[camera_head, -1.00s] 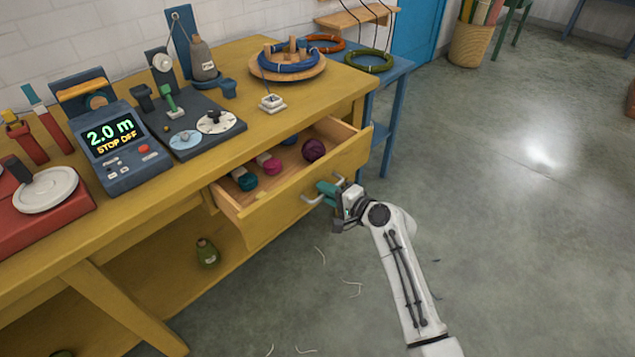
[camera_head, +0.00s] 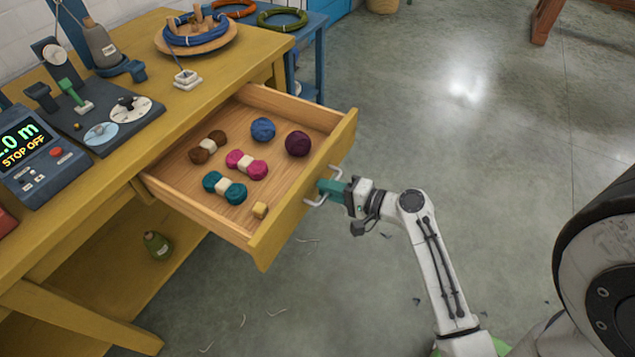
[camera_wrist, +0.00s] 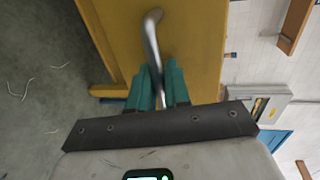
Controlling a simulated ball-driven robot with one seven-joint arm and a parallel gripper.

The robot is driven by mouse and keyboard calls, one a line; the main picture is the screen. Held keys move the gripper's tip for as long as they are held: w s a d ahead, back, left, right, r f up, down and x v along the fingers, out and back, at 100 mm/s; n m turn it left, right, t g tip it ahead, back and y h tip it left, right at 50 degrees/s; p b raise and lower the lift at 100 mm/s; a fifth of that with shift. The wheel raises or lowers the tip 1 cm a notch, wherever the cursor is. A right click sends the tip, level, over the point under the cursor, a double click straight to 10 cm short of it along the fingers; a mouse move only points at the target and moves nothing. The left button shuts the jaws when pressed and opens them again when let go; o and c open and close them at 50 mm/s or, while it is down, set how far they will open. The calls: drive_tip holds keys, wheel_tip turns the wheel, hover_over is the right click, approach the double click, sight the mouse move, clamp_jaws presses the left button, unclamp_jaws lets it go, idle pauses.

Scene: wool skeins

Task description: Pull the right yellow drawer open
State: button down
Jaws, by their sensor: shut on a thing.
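The yellow drawer (camera_head: 308,194) at the right end of the yellow workbench stands well out, its inside showing in the head view. My gripper (camera_head: 324,190) is shut on the drawer's pale bar handle (camera_head: 316,201). In the wrist view its teal fingers (camera_wrist: 158,92) close on either side of the metal handle (camera_wrist: 151,45), against the yellow drawer front.
The workbench top (camera_head: 215,92) carries a control box (camera_head: 35,160), a dark winder board (camera_head: 105,120) and a round wooden stand (camera_head: 197,40) with blue coil. A green bottle (camera_head: 157,244) stands on the lower shelf. The floor (camera_head: 480,150) to the right is clear.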

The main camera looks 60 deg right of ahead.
drive_tip(key=shift+s, duration=0.25)
drive_tip(key=c, duration=1.3)
unclamp_jaws()
drive_tip(key=v, duration=1)
drive_tip(key=shift+s+p, duration=0.3)
drive_tip(key=shift+s, duration=0.05)
